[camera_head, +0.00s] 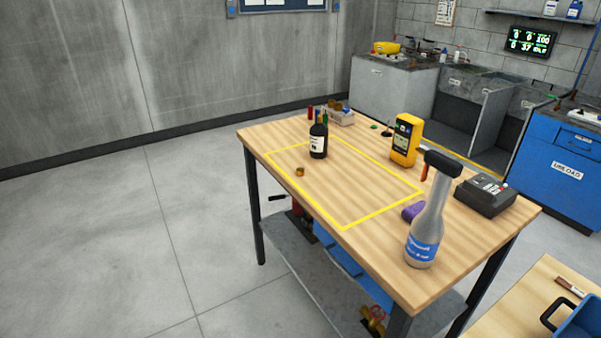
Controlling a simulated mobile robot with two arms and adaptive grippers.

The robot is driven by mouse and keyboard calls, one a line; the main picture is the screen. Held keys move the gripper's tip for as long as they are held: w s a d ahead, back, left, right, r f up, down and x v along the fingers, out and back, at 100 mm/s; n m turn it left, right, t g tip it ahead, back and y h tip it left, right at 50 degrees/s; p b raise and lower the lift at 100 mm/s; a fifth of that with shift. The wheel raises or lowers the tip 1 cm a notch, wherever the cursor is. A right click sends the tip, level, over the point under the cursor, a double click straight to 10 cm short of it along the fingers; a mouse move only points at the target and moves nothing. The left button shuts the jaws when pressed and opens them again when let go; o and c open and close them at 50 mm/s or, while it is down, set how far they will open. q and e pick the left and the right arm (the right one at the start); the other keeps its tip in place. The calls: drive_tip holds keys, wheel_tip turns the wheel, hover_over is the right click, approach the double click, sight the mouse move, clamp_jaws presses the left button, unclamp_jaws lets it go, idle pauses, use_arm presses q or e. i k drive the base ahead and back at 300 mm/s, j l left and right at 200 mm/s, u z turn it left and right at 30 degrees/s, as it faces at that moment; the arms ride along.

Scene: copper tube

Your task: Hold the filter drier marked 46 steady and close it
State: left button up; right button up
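A dark bottle-shaped thing with a white label (318,141) stands upright on the wooden workbench (375,190), at the left of a yellow taped outline. It may be the filter drier, but its marking is too small to read. A small brass-coloured cap or ring (300,172) lies on the bench just in front of it, apart from it. The top of the dark bottle is too small to show clearly whether it is open. Neither of my grippers shows in the head view.
A spray bottle (427,225), a purple item (412,211), a black device (484,195) and a yellow meter (405,140) stand on the right part of the bench. A small box of items (341,116) sits behind. The taped area is mostly clear, as is the floor at left (110,240).

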sight(318, 133)
drive_tip(key=i+j+z, duration=0.1)
drive_tip(key=z, duration=0.3)
drive_tip(key=i+j+z, duration=0.1)
drive_tip(key=z, duration=0.3)
drive_tip(key=i+j+z, duration=0.1)
drive_tip(key=j, duration=0.4)
drive_tip(key=i+j+z, duration=0.1)
drive_tip(key=j, duration=0.35)
drive_tip(key=i+j+z, duration=0.1)
drive_tip(key=j, duration=0.4)
drive_tip(key=i+j, duration=0.15)
drive_tip(key=j, duration=0.35)
drive_tip(key=z, duration=0.05)
